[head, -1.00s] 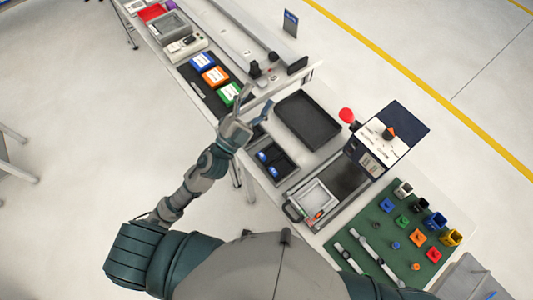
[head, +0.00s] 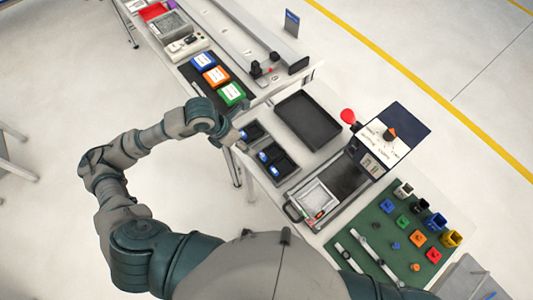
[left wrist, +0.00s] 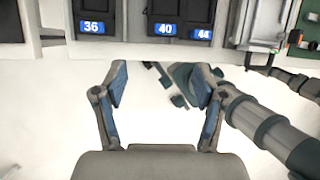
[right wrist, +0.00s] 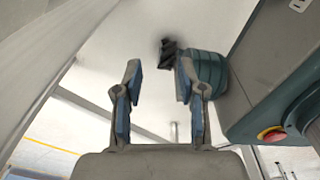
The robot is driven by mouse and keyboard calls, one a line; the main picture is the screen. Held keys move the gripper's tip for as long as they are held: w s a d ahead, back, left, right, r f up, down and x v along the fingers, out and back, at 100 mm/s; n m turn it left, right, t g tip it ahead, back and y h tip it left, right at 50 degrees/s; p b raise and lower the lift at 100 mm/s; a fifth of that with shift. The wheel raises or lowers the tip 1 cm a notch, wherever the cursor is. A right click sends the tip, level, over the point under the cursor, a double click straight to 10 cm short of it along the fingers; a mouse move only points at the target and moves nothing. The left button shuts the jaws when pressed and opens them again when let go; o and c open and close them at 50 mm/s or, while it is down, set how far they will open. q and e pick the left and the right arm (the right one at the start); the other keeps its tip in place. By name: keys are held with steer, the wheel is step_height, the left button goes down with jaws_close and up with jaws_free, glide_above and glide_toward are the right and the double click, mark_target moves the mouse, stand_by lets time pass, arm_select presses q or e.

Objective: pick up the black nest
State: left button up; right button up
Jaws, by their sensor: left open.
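On the green board (head: 378,235), a small black block-shaped holder (head: 421,205) stands between a white and a blue one; it may be the nest. Black compartments with blue number labels (head: 277,161) lie at the table's near edge, and the left wrist view shows them labelled 36 (left wrist: 93,14), 40 (left wrist: 166,12) and 44 (left wrist: 201,14). My left gripper (left wrist: 160,80) is open and empty, over the floor just short of these compartments; in the head view my arm hides it. My right gripper (right wrist: 160,78) is open and empty, away from the tabletop objects.
A large black tray (head: 308,121) lies behind the numbered compartments. A blue-and-white machine (head: 385,140) with a red knob stands right of it. Blue, orange and green boxes (head: 216,76) sit on the farther table. The floor in front is free.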

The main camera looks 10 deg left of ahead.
mark_target(262, 154)
arm_select(q)
steer(key=x, duration=0.3)
steer(key=d+x, duration=0.1)
steer(key=x, duration=0.3)
steer(key=shift+d, duration=0.25)
steer(key=shift+w+d+f, duration=0.1)
steer(key=shift+d+f, duration=0.15)
steer(key=shift+f, duration=0.25)
steer(key=x, duration=0.3)
steer(key=p+x, duration=0.1)
steer(key=shift+w+a+f, duration=0.25)
steer(key=shift+w+f, duration=0.1)
steer(key=shift+f, duration=0.05)
steer(key=shift+d, duration=0.2)
arm_select(e)
steer(key=shift+s+r, duration=0.25)
steer(key=shift+r, duration=0.1)
